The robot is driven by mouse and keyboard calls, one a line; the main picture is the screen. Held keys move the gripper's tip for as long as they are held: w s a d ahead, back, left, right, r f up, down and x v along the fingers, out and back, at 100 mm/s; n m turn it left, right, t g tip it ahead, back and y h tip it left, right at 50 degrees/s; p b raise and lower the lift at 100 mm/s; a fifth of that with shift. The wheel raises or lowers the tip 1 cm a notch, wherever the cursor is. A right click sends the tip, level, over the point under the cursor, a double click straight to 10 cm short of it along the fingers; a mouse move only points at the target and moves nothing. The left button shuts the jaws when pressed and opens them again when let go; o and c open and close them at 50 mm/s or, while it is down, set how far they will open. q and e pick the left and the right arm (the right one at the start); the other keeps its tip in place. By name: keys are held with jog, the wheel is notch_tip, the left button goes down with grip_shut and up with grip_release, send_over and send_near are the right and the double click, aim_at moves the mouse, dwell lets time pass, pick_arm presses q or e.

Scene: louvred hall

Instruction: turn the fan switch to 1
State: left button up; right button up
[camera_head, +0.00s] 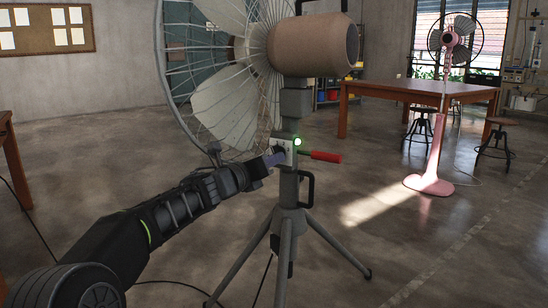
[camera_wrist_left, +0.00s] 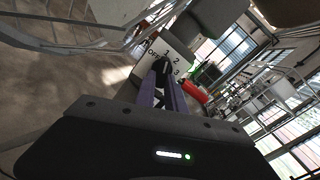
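A large grey fan (camera_head: 295,45) with a tan motor housing stands on a tripod in front of me. Its white switch panel (camera_wrist_left: 179,50) carries the marks OFF, 1, 2 and 3 in the left wrist view. A dark switch knob (camera_wrist_left: 160,66) sits on that panel; its pointing direction is hard to read. My left gripper (camera_head: 276,158) reaches the panel from the left. Its purple fingers (camera_wrist_left: 161,84) lie on either side of the knob and appear closed on it. In the head view the fingers hide the knob. My right gripper is not in view.
A green light (camera_head: 298,141) glows beside the panel, and a red handle (camera_head: 326,156) sticks out to the right. The fan's wire cage (camera_head: 175,70) is close above my left arm. A pink fan (camera_head: 430,170), wooden table (camera_head: 400,87) and stools stand behind.

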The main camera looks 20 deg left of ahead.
pick_arm(q)
jog(key=shift+o, duration=0.7)
jog(key=shift+s+a+r+m+y, duration=0.1)
jog(key=shift+a+r+m+y, duration=0.15)
jog(key=shift+a, duration=0.2)
jog(key=shift+s+a+r+m+y, duration=0.15)
jog(key=shift+a+m+y, duration=0.1)
jog(key=shift+a, duration=0.15)
jog(key=s+a, duration=0.1)
jog(key=s, duration=0.5)
jog(key=shift+s+b, duration=0.2)
jog(key=shift+b, duration=0.25)
jog(key=s+p, duration=0.1)
jog(key=s, duration=0.6)
jog(key=shift+s+h, duration=0.3)
